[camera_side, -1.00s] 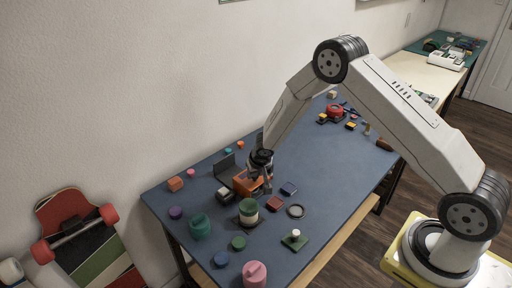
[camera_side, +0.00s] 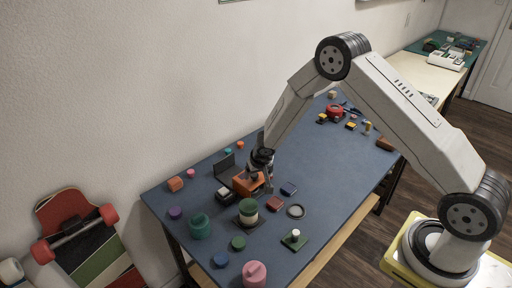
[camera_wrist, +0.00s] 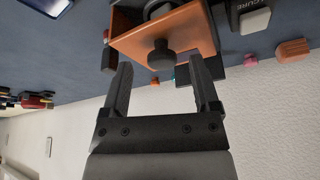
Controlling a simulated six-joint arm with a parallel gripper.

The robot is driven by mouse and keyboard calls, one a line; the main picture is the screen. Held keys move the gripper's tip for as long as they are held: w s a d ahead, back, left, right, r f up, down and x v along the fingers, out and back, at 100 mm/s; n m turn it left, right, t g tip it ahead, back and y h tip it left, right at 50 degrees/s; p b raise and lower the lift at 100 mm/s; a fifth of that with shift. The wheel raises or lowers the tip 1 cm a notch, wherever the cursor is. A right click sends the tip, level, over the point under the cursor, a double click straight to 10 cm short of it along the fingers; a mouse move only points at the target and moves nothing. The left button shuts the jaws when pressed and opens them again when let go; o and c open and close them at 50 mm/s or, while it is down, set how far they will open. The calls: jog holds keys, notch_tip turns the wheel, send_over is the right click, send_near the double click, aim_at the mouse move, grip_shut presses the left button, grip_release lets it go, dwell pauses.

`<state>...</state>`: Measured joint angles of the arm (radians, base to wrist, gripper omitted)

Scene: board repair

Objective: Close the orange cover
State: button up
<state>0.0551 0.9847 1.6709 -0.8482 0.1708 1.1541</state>
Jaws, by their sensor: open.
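The orange cover (camera_side: 246,185) is on the blue table, beside a dark block with a pale top. In the wrist view the orange cover (camera_wrist: 190,42) has a dark round knob (camera_wrist: 161,56) on the face toward me. A dark space with a rounded dark part shows beyond its edge. How far the cover stands open I cannot tell. My gripper (camera_side: 265,188) is low over the table, right against the cover's right side. In the wrist view my gripper (camera_wrist: 162,72) is open, its fingers apart on either side of the knob. Contact cannot be made out.
A dark upright panel (camera_side: 224,165) stands behind the cover. The table's middle right is fairly clear.

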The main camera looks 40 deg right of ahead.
jog(key=v, duration=0.7)
dwell(0.3)
jog(key=shift+s, duration=0.15)
jog(key=s+a+r+n, duration=0.1)
jog(key=s+r, duration=0.2)
jog(key=s, duration=0.4)
jog(key=s+a+r+n+g+y, duration=0.1)
jog(key=s+r+n, duration=0.1)
jog(key=s+r, duration=0.2)
jog(key=s+a+r+n, duration=0.1)
jog(key=s+r, duration=0.3)
jog(key=s, duration=0.7)
jog(key=shift+a+y, duration=0.4)
jog(key=shift+a, duration=0.15)
jog(key=shift+w, duration=0.1)
